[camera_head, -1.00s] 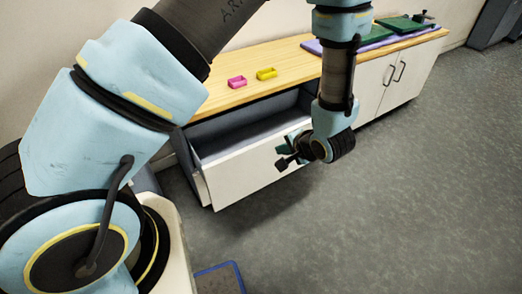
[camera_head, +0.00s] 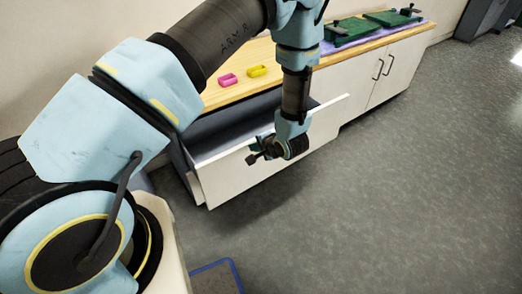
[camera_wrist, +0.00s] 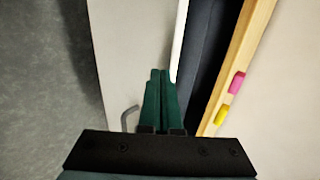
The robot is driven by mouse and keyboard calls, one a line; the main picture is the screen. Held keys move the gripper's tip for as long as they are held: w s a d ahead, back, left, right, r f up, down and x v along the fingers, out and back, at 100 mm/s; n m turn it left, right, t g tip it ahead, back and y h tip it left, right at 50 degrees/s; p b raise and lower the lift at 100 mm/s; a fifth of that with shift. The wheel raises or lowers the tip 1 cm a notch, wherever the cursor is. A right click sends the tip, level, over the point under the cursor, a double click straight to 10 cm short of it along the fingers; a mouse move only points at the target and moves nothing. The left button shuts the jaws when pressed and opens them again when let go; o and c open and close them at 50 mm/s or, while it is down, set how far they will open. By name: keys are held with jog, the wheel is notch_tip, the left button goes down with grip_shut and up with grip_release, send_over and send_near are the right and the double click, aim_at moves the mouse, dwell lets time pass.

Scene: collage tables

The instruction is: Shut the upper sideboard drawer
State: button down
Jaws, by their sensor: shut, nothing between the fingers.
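The upper sideboard drawer stands open in the head view, its white front panel (camera_head: 232,184) pulled out from the sideboard and its dark grey inside (camera_head: 215,136) showing. My gripper (camera_head: 254,156) is shut and empty, in front of the drawer front near its top edge. In the wrist view my green fingers (camera_wrist: 161,76) are pressed together over the white front (camera_wrist: 130,50), next to its top edge. I cannot tell whether they touch it. A grey handle (camera_wrist: 128,114) shows partly beside my fingers. My arm hides part of the drawer in the head view.
Green boards (camera_head: 350,30) lie on a purple mat farther right. Closed cupboard doors (camera_head: 375,80) are right of the drawer. The grey floor in front is clear.

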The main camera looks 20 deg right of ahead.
jog(key=shift+w+a, duration=0.1)
jog(key=shift+w, duration=0.3)
jog(key=w+a, duration=0.2)
jog(key=w, duration=0.7)
jog(key=w+a, duration=0.1)
jog(key=w, duration=0.9)
jog(key=shift+w+a+p, duration=0.15)
jog(key=shift+a+p, duration=0.25)
